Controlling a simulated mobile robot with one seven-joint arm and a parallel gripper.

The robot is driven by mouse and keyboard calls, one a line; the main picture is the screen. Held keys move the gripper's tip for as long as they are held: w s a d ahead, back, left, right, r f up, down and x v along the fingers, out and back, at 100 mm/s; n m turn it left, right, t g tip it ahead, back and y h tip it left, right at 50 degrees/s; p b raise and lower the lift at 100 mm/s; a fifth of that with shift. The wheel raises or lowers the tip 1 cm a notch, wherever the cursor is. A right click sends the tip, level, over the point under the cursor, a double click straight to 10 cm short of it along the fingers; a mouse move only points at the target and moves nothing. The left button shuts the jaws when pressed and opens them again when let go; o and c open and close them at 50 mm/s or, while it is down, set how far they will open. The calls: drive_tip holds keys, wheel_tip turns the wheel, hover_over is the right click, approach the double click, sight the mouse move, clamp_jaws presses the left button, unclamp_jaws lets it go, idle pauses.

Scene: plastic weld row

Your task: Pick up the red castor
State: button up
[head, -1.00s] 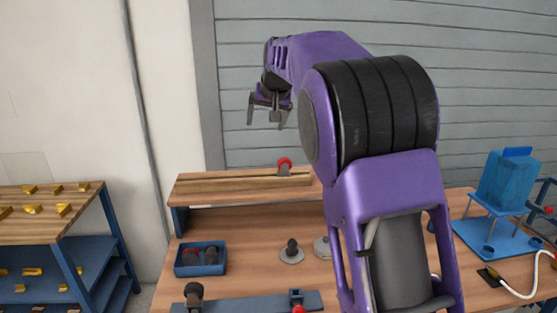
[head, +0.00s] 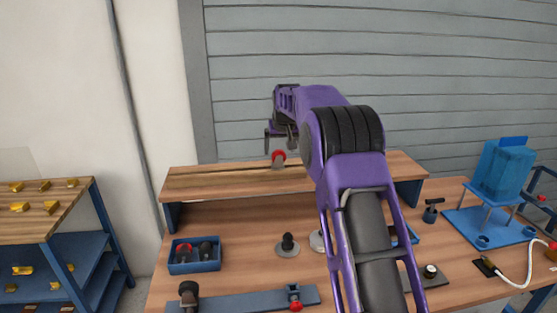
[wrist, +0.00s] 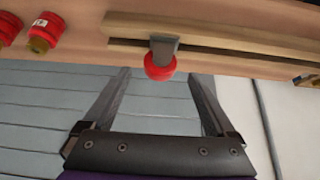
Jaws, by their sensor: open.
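The red castor, a red wheel on a grey bracket, is on the raised wooden shelf (head: 210,182) in the head view (head: 279,155). In the wrist view the castor (wrist: 159,66) shows near the top centre, at a slotted wooden rail (wrist: 240,47). My gripper (head: 279,139) is open and empty just above the castor in the head view. In the wrist view its two fingers (wrist: 161,76) point towards the castor, with the wheel in line with the gap between them. I cannot tell whether the wheel is between the fingertips or still beyond them.
Two red and brass pieces (wrist: 45,30) lie off to the left in the wrist view. Below the shelf, the bench holds a blue bin (head: 194,267), a grey round base with a black knob (head: 288,246) and a blue fixture (head: 503,170).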

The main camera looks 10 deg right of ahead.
sight(279, 152)
drive_tip(key=shift+x, duration=2.8)
clamp_jaws()
